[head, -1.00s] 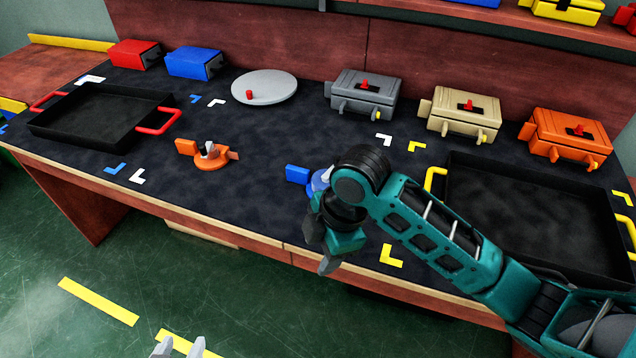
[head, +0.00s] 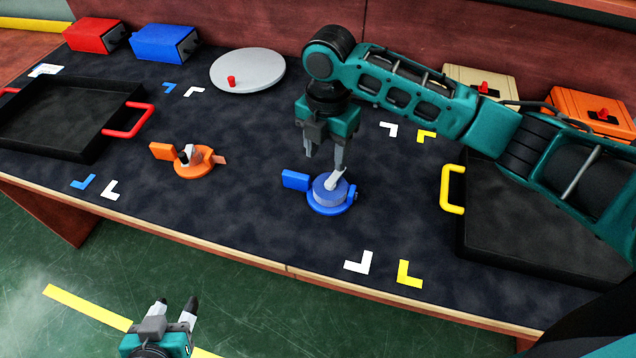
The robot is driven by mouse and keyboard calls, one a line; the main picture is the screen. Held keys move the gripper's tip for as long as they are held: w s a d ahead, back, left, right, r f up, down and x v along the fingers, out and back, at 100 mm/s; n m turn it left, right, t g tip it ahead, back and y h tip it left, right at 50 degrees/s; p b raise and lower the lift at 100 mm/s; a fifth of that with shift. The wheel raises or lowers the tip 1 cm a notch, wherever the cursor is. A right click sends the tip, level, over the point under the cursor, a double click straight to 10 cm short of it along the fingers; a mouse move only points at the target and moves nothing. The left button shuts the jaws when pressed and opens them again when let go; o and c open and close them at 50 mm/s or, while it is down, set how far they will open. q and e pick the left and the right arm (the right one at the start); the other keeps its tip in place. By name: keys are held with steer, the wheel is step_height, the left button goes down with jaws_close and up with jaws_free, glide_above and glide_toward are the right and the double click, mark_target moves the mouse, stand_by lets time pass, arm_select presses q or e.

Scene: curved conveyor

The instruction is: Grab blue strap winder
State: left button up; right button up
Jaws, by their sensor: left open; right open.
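The blue strap winder (head: 330,194) lies on the dark mat in the middle of the table, with a flat blue handle to its left and a light grey lever on top. My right gripper (head: 324,162) points down just above and behind it, jaws open, with its fingertips close to the grey lever. I cannot tell whether a finger touches the winder. My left gripper (head: 176,306) is open and empty, low in front of the table over the green floor.
An orange strap winder (head: 197,164) lies to the left. A black tray with red handles (head: 62,147) is at the left, another with yellow handles (head: 470,248) at the right. A grey disc (head: 247,71) and red (head: 92,36) and blue boxes (head: 160,43) stand behind.

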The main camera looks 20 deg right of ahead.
glide_above(329, 184)
steer(key=f, duration=0.4)
steer(key=shift+w+a+f, duration=0.1)
steer(key=shift+w+a, duration=0.15)
steer(key=shift+w, duration=0.05)
steer(key=f, duration=0.3)
steer(key=f+b, duration=0.1)
steer(key=f, duration=0.1)
steer(key=shift+s+d+f, duration=0.2)
steer(key=shift+s+f, duration=0.1)
jaws_close()
